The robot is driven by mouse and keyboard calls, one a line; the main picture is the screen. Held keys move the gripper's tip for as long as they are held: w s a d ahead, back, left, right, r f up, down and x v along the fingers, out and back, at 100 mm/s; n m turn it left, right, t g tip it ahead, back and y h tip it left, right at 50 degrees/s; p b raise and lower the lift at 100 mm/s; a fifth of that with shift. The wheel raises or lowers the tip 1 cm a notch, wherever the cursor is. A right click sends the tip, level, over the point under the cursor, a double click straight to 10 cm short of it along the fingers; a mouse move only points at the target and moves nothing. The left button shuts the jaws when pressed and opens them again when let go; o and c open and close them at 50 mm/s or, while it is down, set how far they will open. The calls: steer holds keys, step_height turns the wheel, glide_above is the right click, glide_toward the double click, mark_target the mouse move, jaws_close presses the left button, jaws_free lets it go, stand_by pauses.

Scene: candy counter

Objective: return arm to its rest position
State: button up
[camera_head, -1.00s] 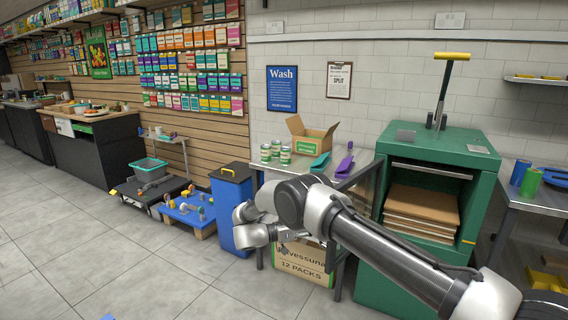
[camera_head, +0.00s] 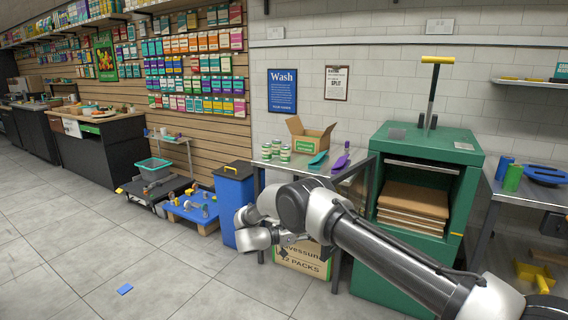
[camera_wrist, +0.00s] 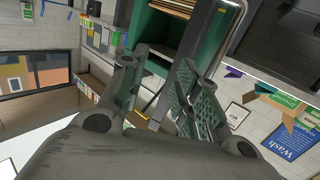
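My arm reaches in from the lower right of the head view, folded at the elbow, in front of the steel table and the green cabinet. Its wrist end hangs beside the blue bin, and the fingers are hard to make out there. In the wrist view my gripper (camera_wrist: 160,78) shows two grey fingers standing apart with nothing between them. The wrist view is tilted, with the wall and blue Wash sign (camera_wrist: 290,138) at the lower right.
A steel table (camera_head: 345,168) holds cans, an open carton (camera_head: 308,138) and scoops. A blue bin (camera_head: 232,205) stands left of it, a green press cabinet (camera_head: 385,275) right. A small blue piece (camera_head: 125,289) lies on the otherwise clear floor at left.

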steer(key=w+a+f+n+t+y, duration=0.4)
steer(key=w+f+t+y, duration=0.1)
steer(key=w+f+y, duration=0.15)
steer(key=a+n+y, duration=0.5)
steer(key=a+y, duration=0.2)
steer(key=y, duration=0.2)
steer(key=s+d+r+n+g+y, duration=0.2)
steer(key=s+d+r+g, duration=0.25)
steer(key=s+r, duration=0.45)
steer(key=s+d+r+n+g+y, duration=0.25)
steer(key=s+r+g, duration=0.25)
steer(key=s+r, duration=0.4)
steer(key=s+d+r+h, duration=0.1)
steer(key=s+d+r, duration=0.6)
steer(key=s+d, duration=0.3)
steer(key=s+d+r+t+h, duration=0.1)
steer(key=s+d+r+h, duration=0.1)
steer(key=s+d+r, duration=0.5)
steer(key=s+d+r+h, duration=0.1)
steer(key=s+d+r, duration=0.6)
steer(key=s+d, duration=0.6)
steer(key=s+m, duration=0.1)
steer(key=s, duration=0.3)
steer(key=shift+s+d+r+t, duration=0.2)
steer(key=shift+s+d+t, duration=0.1)
steer(key=shift+d+t, duration=0.05)
